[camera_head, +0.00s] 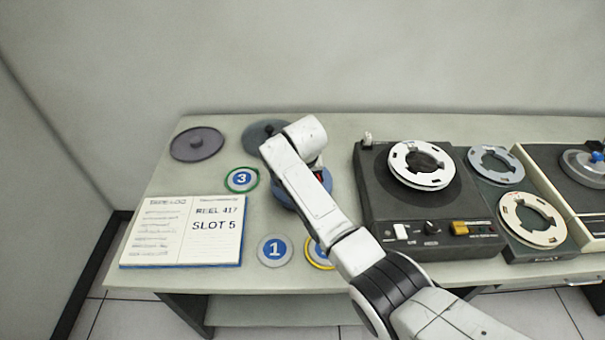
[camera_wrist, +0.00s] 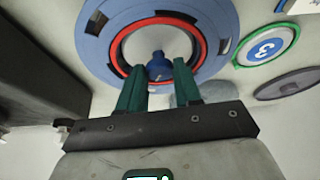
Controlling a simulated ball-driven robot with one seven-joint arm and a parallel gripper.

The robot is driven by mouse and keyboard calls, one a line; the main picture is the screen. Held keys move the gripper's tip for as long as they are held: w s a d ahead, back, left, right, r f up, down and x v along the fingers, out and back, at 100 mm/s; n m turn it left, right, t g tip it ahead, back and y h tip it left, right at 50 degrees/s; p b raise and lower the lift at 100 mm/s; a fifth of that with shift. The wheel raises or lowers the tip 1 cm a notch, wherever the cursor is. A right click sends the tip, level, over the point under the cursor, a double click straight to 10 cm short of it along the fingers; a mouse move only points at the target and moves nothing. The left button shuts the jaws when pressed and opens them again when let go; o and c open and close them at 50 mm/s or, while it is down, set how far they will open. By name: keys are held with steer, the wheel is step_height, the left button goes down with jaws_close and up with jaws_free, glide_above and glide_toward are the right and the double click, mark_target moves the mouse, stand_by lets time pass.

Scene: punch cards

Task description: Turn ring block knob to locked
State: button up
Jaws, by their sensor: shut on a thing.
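The ring block is a round blue disc with dark notches and a red ring around a pale centre; it fills the upper part of the wrist view (camera_wrist: 94,45). In the head view the blue disc (camera_head: 284,197) is mostly hidden behind my arm. Its knob (camera_wrist: 159,58), small and blue, stands at the centre. My gripper (camera_wrist: 159,74) has its two green fingers on either side of the knob and is shut on it. In the head view the fingers and knob are hidden. I cannot tell from markings whether the knob is at locked.
A tape deck (camera_head: 385,215) stands close right of my arm. A green-rimmed disc marked 3 (camera_head: 241,180), a disc marked 1 (camera_head: 274,251) and a yellow-rimmed disc (camera_head: 319,259) lie nearby. Grey lids (camera_head: 197,144) lie behind; an open logbook (camera_head: 160,258) lies left.

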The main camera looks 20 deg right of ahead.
steer(key=shift+a+m, duration=0.1)
steer(key=shift+m, duration=0.5)
steer(key=shift+h, duration=0.3)
steer(key=o, duration=1)
steer(key=shift+o, duration=0.2)
steer(key=shift+r, duration=0.1)
steer(key=v, duration=1)
steer(key=shift+r, duration=0.3)
